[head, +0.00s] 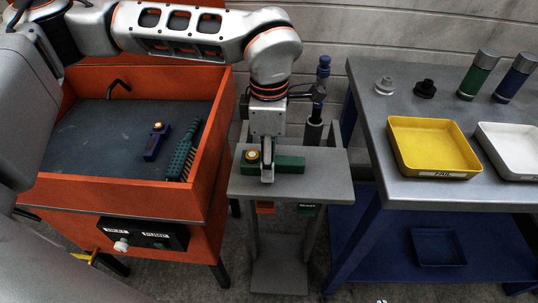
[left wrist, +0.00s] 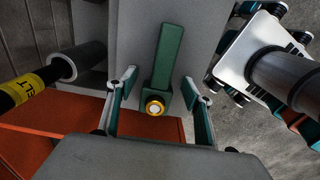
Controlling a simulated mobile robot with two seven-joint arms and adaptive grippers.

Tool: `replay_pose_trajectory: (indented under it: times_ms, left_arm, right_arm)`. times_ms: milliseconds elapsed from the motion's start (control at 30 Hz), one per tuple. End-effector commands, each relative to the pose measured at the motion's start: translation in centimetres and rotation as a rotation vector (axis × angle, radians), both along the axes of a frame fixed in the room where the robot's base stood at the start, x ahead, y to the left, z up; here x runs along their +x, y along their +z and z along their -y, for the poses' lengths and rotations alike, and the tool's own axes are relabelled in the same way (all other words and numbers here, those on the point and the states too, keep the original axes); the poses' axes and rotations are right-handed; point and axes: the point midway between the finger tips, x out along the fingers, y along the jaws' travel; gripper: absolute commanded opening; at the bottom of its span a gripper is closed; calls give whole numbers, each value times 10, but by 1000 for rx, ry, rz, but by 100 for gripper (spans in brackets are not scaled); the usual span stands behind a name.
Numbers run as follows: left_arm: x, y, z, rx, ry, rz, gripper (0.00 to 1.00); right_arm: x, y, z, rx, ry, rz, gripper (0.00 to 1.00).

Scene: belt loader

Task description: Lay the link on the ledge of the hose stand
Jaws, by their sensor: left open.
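The link, a green bar with a gold-ringed, white-topped knob at one end, lies flat on the grey ledge (head: 325,172) of the hose stand. The link shows in the head view (head: 291,164) and in the left wrist view (left wrist: 168,57). My left gripper (head: 267,177) is over the link from above. In the left wrist view my left gripper (left wrist: 158,88) is open, its green-padded fingers on either side of the link's knob end with gaps between. In the head view the gripper hides part of the link.
An orange-walled bin (head: 120,185) at left holds a blue block with a knob (head: 155,142) and a green brush (head: 184,150). At right, a grey table (head: 390,165) carries a yellow tray (head: 432,147), a white tray (head: 512,150) and two bottles. A dark hose nozzle (head: 318,85) stands behind the ledge.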

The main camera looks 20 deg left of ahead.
Motion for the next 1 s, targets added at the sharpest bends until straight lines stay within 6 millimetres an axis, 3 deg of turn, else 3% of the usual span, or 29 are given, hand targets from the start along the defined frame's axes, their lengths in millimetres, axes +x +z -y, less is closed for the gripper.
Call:
replay_pose_trajectory:
  times_ms: [233,700,1000]
  left_arm:
    - [1,17,0,0,0,5,51]
    - [0,106,0,0,0,4,51]
    - [0,123,0,0,0,1,51]
  right_arm:
    - [2,4,0,2,0,6,0]
    - [3,14,-3,15,-2,10,0]
    - [-4,7,-4,15,-1,-8,0]
